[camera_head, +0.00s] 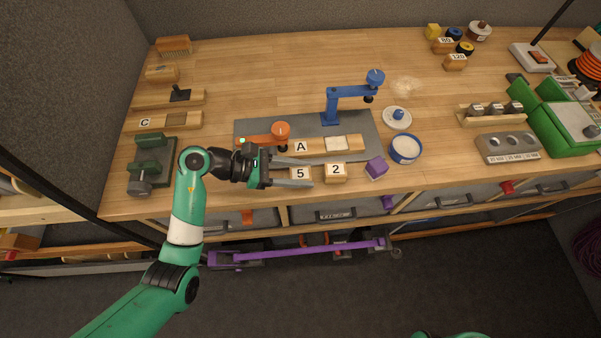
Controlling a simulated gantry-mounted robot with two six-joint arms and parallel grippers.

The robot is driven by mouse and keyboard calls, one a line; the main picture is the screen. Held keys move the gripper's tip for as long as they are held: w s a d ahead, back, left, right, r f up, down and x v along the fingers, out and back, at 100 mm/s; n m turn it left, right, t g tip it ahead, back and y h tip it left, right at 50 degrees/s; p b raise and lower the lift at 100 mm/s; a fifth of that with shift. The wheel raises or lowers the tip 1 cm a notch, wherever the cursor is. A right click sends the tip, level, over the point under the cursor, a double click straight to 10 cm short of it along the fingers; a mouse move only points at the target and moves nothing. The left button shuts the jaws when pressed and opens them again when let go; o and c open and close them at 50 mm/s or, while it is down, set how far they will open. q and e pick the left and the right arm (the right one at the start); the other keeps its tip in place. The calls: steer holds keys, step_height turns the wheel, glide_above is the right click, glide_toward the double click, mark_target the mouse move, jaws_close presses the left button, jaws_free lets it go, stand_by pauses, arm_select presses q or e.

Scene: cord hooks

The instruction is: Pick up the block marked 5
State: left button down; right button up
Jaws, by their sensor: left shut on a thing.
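The block marked 5 (300,173) is a small wooden block with a white label near the front edge of the workbench. My left gripper (306,172) comes in from the left and is shut on this block, with a finger on its far side and one on its near side. I cannot tell whether the block touches the bench. The block marked 2 (336,171) stands just to its right. My right gripper is not in view; only a bit of green shows at the bottom edge.
A wooden board marked A (348,146) lies behind the blocks on a grey mat (371,127), with a blue clamp (333,104) and an orange clamp (262,139). A purple cube (376,167) and a blue-rimmed cup (405,149) stand to the right. The back middle is clear.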

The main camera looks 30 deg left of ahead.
mark_target(300, 175)
arm_select(q)
steer(key=shift+r, duration=0.45)
steer(key=r, duration=0.3)
steer(key=shift+s+b, duration=0.2)
steer(key=shift+b, duration=0.1)
steer(key=s+r, duration=0.9)
steer(key=s, duration=0.4)
steer(key=shift+s, duration=0.3)
